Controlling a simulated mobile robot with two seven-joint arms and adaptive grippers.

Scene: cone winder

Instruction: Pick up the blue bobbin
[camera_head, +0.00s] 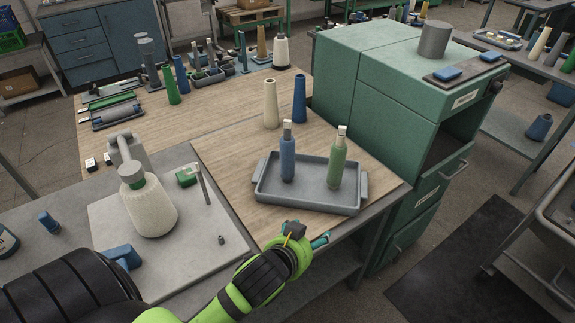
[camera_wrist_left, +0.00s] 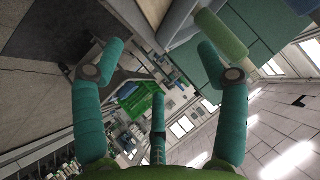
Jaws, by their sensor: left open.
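A blue bobbin (camera_head: 287,160) with a pale tip stands upright in a grey tray (camera_head: 305,200). A green bobbin (camera_head: 336,165) stands to its right in the same tray. My left gripper (camera_head: 320,241) is at the table's front edge, in front of the tray and apart from both bobbins; its palm hides most of its fingers. In the left wrist view the teal fingers (camera_wrist_left: 158,75) are spread with nothing between them. That view is tilted; a green cylinder (camera_wrist_left: 220,35) shows behind one finger, beside a blue shape (camera_wrist_left: 182,20). My right gripper is not in view.
A cream cone (camera_head: 271,104) and a dark blue cone (camera_head: 299,98) stand behind the tray. A green cabinet (camera_head: 385,120) rises close at the right. A large yarn cone (camera_head: 148,205) stands on a grey plate at left. Bare wood lies left of the tray.

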